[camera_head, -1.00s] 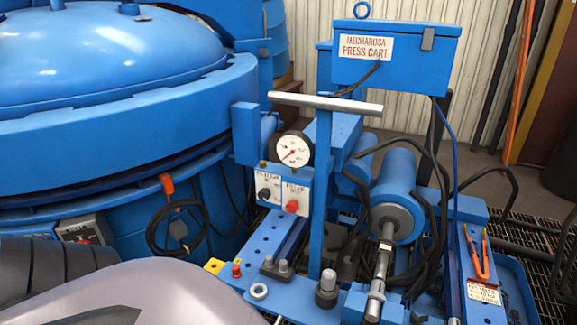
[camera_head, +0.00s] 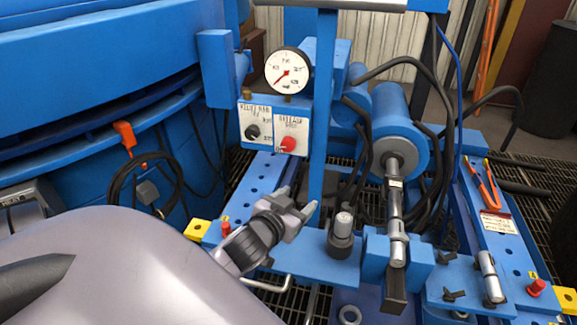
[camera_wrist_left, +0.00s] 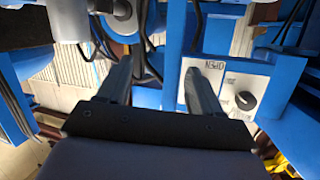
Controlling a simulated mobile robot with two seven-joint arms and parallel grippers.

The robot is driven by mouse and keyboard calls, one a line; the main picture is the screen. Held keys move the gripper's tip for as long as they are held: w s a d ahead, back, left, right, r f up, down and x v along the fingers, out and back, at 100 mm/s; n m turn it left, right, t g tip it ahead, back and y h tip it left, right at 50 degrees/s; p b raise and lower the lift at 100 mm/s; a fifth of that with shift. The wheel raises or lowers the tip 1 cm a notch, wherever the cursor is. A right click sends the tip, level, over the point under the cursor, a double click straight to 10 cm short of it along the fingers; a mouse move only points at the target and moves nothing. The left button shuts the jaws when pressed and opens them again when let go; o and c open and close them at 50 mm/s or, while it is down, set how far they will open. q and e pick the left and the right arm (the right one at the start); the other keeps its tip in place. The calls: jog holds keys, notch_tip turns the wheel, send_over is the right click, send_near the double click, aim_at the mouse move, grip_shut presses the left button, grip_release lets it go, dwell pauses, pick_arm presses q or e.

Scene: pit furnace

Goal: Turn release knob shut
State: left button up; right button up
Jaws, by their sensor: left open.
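The release knob (camera_head: 288,144) is a red knob on a white plate on the blue press cart, below the round pressure gauge (camera_head: 287,70). A black knob (camera_head: 252,131) sits on the white plate to its left. My left gripper (camera_head: 298,199) is open and empty, below the red knob in the head view and apart from it. In the left wrist view, my gripper's two fingers (camera_wrist_left: 160,72) stand apart with nothing between them. The black knob (camera_wrist_left: 245,101) shows there to the right of the fingers. The red knob cannot be seen there; the right finger covers part of its plate.
A blue upright post (camera_head: 323,110) stands just right of the knob panel. A black-based silver fitting (camera_head: 342,228) stands near my gripper. A blue cylinder with a steel rod (camera_head: 395,190) lies right of the post. Hoses run behind. The large blue furnace (camera_head: 80,80) fills the left.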

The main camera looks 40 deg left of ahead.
aim_at(287, 146)
pick_arm(q)
jog(key=w+a+r+n+y+b, duration=0.1)
jog(key=w+a+b, duration=0.1)
jog(key=a, duration=0.1)
jog(key=w+a+r+n+t+y+b, duration=0.1)
jog(key=w+a+r+y+b, duration=0.1)
jog(key=w+a, duration=0.1)
jog(key=w+a+r+n+y+b, duration=0.1)
jog(key=w+a+r+b, duration=0.1)
jog(key=w+a, duration=0.1)
jog(key=shift+w+a+r+n+y, duration=0.1)
jog(key=shift+a+r+n+y, duration=0.05)
jog(key=shift+a, duration=0.3)
jog(key=shift+a+r+n+y, duration=0.1)
jog(key=shift+a+n+y, duration=0.05)
jog(key=shift+a, duration=0.25)
jog(key=shift+w+a, duration=0.3)
jog(key=shift+w, duration=0.2)
pick_arm(e)
jog(key=shift+t+y, duration=0.3)
jog(key=shift+y, duration=0.1)
jog(key=shift+w+a+f, duration=0.2)
jog(key=shift+a+f, duration=0.2)
jog(key=shift+f, duration=0.25)
jog(key=shift+w+a+f, duration=0.15)
jog(key=shift+a+f, duration=0.3)
jog(key=shift+f, duration=0.2)
jog(key=shift+w+a+f, duration=0.2)
jog(key=shift+a+f, duration=0.2)
jog(key=shift+f, duration=0.25)
